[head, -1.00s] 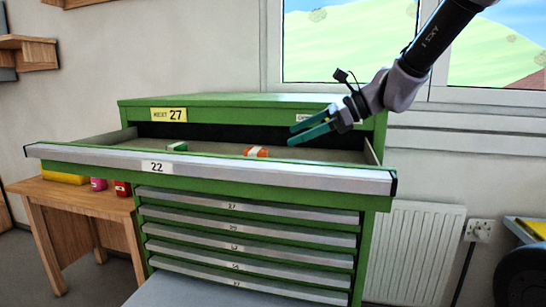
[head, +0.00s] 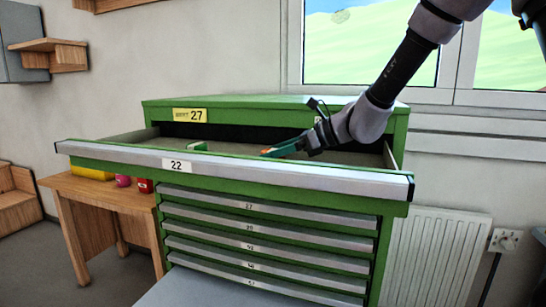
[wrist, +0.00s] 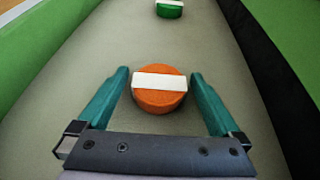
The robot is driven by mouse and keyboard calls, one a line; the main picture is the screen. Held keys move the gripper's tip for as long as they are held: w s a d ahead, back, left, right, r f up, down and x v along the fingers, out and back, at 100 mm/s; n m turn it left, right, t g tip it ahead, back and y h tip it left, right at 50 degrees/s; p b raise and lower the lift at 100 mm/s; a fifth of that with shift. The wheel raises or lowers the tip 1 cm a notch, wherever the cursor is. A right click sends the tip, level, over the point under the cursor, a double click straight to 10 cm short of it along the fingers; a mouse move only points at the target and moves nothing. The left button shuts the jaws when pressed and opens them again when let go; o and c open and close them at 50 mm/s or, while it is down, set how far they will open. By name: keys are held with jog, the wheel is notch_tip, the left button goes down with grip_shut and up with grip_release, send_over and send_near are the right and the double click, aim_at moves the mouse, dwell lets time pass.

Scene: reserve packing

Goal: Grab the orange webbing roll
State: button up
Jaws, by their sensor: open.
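The orange webbing roll (wrist: 160,101) lies on the drawer floor in the wrist view, with a white band across its top. My gripper (wrist: 160,78) is open, and its two teal fingers stand on either side of the roll, with a gap showing on each side. In the head view my gripper (head: 283,149) is down at the open drawer, and only a little of the orange roll (head: 268,152) shows beside the fingers. The drawer front hides the lower part.
A green roll (wrist: 169,9) with a white band lies farther along the drawer; it also shows in the head view (head: 198,146). The open drawer's front (head: 240,171) is labelled 22. Green drawer walls (wrist: 35,50) flank the gripper. Bare drawer floor lies between the rolls.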

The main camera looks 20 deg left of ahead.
jog(key=shift+a+f, duration=0.15)
jog(key=shift+a, duration=0.15)
jog(key=c, duration=1.3)
